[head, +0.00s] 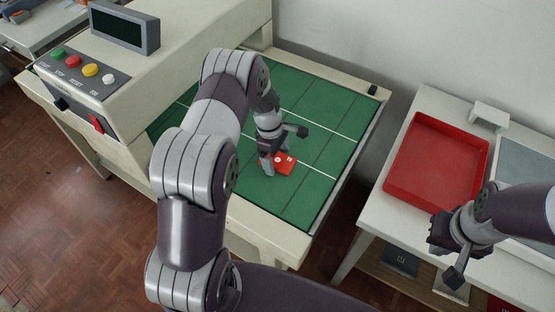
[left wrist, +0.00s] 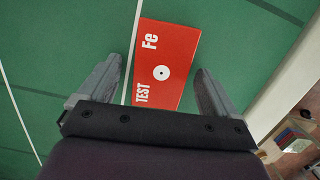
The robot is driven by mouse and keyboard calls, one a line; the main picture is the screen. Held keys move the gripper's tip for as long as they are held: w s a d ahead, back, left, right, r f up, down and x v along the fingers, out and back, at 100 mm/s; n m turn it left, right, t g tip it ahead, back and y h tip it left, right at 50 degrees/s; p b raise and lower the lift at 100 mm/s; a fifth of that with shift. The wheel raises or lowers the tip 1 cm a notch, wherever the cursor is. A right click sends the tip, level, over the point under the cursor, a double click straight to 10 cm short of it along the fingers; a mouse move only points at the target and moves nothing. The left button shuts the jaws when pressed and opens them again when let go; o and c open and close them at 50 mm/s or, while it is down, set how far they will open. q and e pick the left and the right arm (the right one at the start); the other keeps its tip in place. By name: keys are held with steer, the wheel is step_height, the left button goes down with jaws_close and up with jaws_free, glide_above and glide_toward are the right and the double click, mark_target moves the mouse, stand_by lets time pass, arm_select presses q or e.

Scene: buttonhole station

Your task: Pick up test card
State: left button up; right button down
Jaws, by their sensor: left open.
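The red test card (head: 287,165) lies flat on the green gridded mat (head: 318,102) of the machine's bed. It has white "TEST" and "Fe" lettering and a white dot, clear in the left wrist view (left wrist: 168,52). My left gripper (head: 283,152) is over the card, pointing down, and partly covers it in the head view. In the left wrist view its open fingers (left wrist: 158,72) stand on either side of the card's near part, with nothing clamped. My right gripper (head: 445,252) is at the lower right, fingers spread and empty, in front of the right-hand table.
A cream control housing with coloured buttons (head: 75,62) and a dark display (head: 118,32) stands left of the bed. An empty red tray (head: 437,150) sits on the right table, beside a grey panel (head: 525,160). A gap separates bed and table.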

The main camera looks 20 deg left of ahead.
arm_select(q)
steer(key=shift+r, duration=0.1)
steer(key=c, duration=1.2)
